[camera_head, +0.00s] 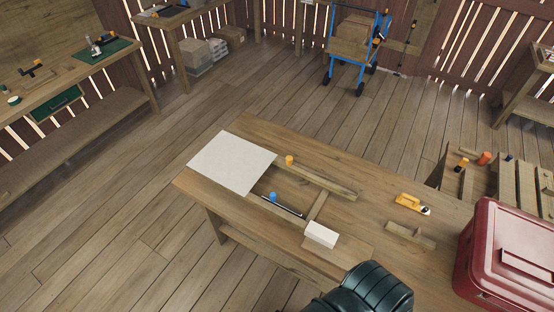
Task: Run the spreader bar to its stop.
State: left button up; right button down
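On the wooden workbench (330,165), two wooden rails run slantwise: a far rail (325,183) and a near rail (262,203). A short wooden crosspiece (317,206) lies between them near their right ends; it looks like the spreader bar, though I cannot be sure. A dark thin rod (288,210) lies along the near rail, with a blue knob (272,197) by its left end. An orange knob (289,160) stands at the far rail. Neither gripper's fingers show.
A yellow tool (410,203) and a wooden piece (410,237) lie to the right. A red lidded box (510,258) stands at the right edge. A dark rounded part, possibly mine, covers the bottom centre-right.

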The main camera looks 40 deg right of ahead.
aim_at(272, 197)
jog(key=k+z, duration=0.1)
jog(key=z, duration=1.15)
